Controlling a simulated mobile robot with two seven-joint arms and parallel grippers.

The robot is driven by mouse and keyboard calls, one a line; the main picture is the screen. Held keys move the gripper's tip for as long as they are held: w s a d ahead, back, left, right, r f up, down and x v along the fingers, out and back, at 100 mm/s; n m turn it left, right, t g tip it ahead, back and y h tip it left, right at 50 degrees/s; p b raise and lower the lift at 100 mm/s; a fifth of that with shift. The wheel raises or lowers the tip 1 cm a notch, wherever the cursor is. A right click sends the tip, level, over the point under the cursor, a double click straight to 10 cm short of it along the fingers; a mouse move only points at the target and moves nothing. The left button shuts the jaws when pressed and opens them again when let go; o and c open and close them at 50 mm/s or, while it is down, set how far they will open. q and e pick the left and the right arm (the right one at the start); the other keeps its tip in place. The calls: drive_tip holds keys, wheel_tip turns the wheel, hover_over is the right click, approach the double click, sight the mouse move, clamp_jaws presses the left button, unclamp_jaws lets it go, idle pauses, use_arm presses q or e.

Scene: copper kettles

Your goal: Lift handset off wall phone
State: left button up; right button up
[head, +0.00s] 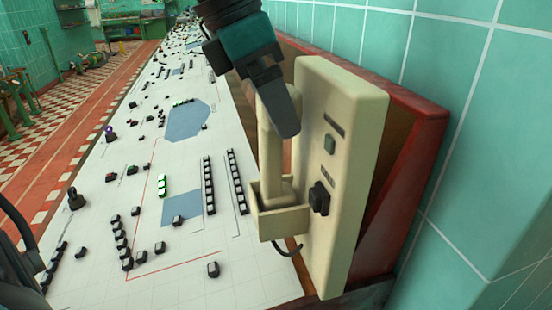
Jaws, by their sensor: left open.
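The cream wall phone (345,130) is a tall box with dark buttons and a black knob on its face. Its cream handset (275,165) stands upright along the phone's left side, with its lower end in a box-like cradle (280,222). My left gripper (272,108) comes down from the top and is open at the handset's upper part. One dark finger passes in front of the handset and hides part of it. I cannot tell whether the fingers touch it. A dark cord (288,250) hangs below the cradle. My right gripper is not in view.
A long white control panel (110,265) with several black switches runs away to the left of the phone. A red frame (420,120) backs the phone against the green tiled wall (490,160). A checkered floor (70,130) lies beyond the panel at left.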

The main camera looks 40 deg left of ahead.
use_arm(q)
drive_tip(key=shift+f, duration=0.25)
drive_tip(key=shift+w+r, duration=0.1)
clamp_jaws()
idle(0.6)
